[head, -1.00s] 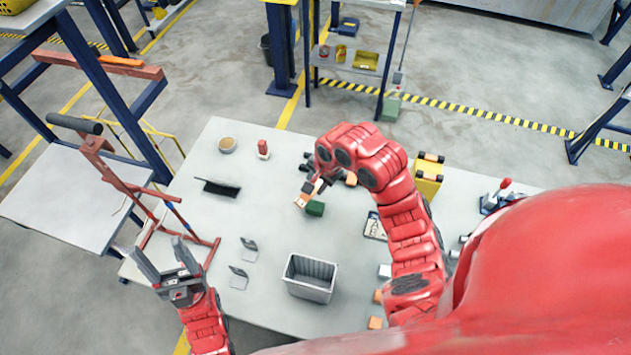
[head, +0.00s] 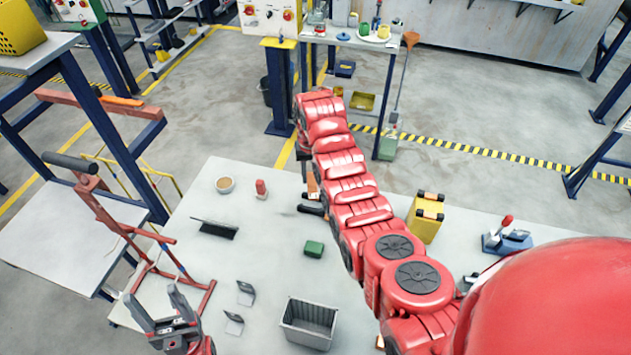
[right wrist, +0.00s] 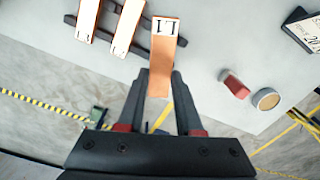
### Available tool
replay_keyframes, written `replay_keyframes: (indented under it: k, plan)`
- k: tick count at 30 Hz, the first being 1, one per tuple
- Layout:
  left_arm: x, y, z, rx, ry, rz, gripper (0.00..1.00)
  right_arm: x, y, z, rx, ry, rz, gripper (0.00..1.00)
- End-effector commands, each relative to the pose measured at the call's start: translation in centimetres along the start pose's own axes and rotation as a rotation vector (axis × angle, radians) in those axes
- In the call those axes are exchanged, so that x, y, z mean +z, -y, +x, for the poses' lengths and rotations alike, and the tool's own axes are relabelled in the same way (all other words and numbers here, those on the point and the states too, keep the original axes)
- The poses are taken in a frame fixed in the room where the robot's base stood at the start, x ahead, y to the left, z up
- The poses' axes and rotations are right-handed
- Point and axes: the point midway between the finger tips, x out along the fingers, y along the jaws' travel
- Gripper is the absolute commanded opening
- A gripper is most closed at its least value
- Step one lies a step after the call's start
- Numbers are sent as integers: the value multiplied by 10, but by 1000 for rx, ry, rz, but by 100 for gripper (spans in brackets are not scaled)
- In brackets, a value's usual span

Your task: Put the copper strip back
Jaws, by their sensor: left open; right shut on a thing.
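My right gripper (right wrist: 163,84) is shut on a copper strip (right wrist: 161,72), which shows a white label with dark marks at its far end. Two more copper strips (right wrist: 88,20) (right wrist: 127,28) with labels lie side by side across a dark rack (right wrist: 101,33). The held strip's labelled end is next to the rack's end; I cannot tell whether it touches. In the head view the rack (head: 311,209) is partly hidden behind my right arm, and the right gripper is mostly hidden too. My left gripper (head: 153,302) is open and empty at the lower left.
A green block (head: 314,249), a grey bin (head: 310,322) and a yellow case (head: 426,218) stand on the table. A red frame (head: 150,240) borders the left side.

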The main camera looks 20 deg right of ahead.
Motion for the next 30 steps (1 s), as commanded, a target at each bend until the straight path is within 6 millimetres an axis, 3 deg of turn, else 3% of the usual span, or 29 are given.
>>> replay_keyframes:
  k: [8, 21, 30]
  plan:
    - [0, 0, -2, 0, 0, 0, 64, 0, 1, 10, 4, 1, -31, 0]
    - [2, -1, -13, 0, 0, 0, 64, 0, 1, 59, 3, -1, -28, 0]
    - [2, -1, -14, 0, 0, 0, 64, 0, 0, 66, 3, 0, -27, 0]
